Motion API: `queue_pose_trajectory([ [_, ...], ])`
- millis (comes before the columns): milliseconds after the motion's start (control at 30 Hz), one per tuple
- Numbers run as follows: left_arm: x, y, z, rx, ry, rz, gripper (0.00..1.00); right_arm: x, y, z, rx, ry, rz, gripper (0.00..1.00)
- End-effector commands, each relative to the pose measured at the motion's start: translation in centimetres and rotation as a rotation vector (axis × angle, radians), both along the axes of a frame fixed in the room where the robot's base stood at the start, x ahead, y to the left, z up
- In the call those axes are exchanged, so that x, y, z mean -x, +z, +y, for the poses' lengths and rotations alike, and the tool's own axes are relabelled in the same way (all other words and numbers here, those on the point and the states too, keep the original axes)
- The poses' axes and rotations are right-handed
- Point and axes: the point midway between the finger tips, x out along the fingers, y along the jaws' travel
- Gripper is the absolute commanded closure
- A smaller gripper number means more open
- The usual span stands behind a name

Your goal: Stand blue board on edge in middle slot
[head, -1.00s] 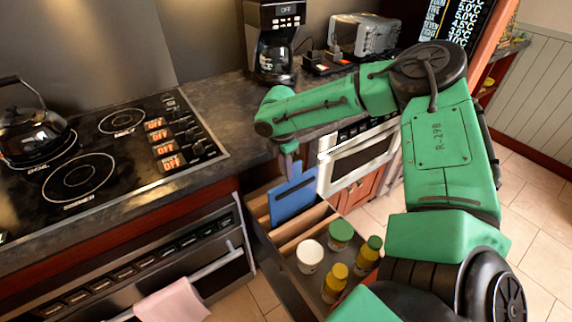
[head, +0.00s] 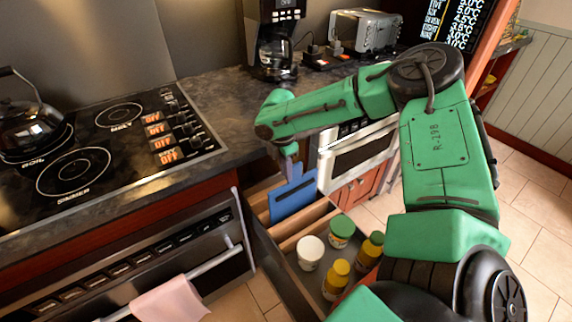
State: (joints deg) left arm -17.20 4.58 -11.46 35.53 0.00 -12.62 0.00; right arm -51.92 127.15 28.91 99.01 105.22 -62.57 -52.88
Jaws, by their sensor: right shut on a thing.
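The blue board (head: 293,198) stands upright in the back part of the open drawer (head: 266,238), its handle up. My right gripper (head: 290,160) points down over the board from above and is shut on its handle; the fingers are small and partly hidden by the arm. Wooden dividers (head: 305,226) run across the drawer in front of the board and beside it. The board's lower edge is hidden, so I cannot tell which slot it is in or whether it touches the bottom. My left gripper is not in view.
The drawer's front part holds a white tub (head: 310,253), a green-lidded jar (head: 341,231) and yellow bottles (head: 336,280). The stove (head: 95,150) and counter lie left, with a coffee maker (head: 272,40) and toaster (head: 365,32) behind. A pink towel (head: 170,302) hangs on the oven handle.

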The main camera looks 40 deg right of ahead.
Motion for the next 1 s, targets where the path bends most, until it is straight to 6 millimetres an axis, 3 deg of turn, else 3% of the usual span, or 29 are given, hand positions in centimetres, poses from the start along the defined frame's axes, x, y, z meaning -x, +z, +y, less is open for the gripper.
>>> queue_pose_trajectory([
  [267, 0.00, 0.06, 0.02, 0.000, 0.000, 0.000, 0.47, -0.05, 0.13, 0.00, 0.000, 0.000, -0.001, 1.00],
  [300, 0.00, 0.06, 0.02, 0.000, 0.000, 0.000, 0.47, -0.05, 0.13, 0.00, 0.000, 0.000, -0.001, 0.69],
  [367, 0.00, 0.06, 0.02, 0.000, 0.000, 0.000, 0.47, -0.04, 0.12, 0.00, 0.000, 0.000, -0.001, 0.49],
  [567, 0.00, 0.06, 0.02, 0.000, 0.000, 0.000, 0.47, -0.01, 0.08, 0.00, 0.001, 0.000, 0.000, 0.49],
  [600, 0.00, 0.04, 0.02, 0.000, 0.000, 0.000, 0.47, 0.05, 0.00, 0.00, 0.000, 0.000, 0.002, 0.45],
  [700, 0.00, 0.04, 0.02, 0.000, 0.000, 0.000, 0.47, 0.04, 0.00, -0.01, 0.000, 0.000, 0.002, 0.14],
  [1000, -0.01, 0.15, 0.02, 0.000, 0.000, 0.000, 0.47, 0.02, 0.16, 0.00, 0.000, 0.000, 0.001, 0.14],
])
